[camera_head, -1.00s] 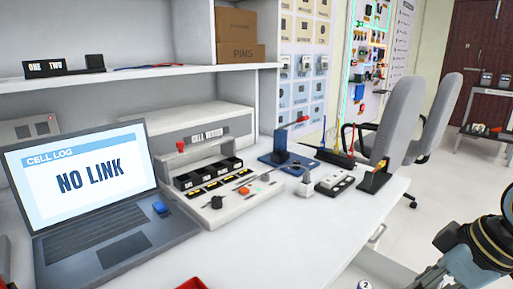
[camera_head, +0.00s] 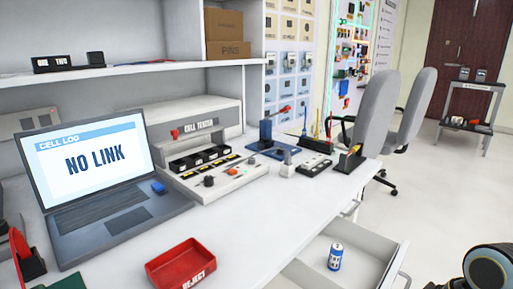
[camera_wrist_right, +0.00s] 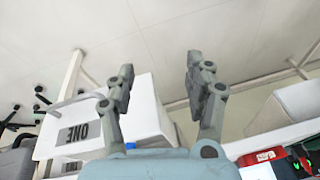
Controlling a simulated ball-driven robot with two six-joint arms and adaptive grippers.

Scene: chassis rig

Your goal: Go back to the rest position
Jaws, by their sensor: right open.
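My right gripper (camera_wrist_right: 158,85) shows in the right wrist view with its two grey fingers spread apart and nothing between them. In the head view only a rounded dark part of my right arm (camera_head: 487,270) shows at the lower right corner, and the right fingers are out of frame. My left gripper is in neither current view.
A laptop (camera_head: 97,180) reading NO LINK, a cell tester (camera_head: 215,170) and a red REJECT tray (camera_head: 182,265) stand on the white desk (camera_head: 275,215). An open drawer (camera_head: 375,258) holds a blue-and-white cell (camera_head: 335,256). Grey chairs (camera_head: 375,110) stand behind the desk.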

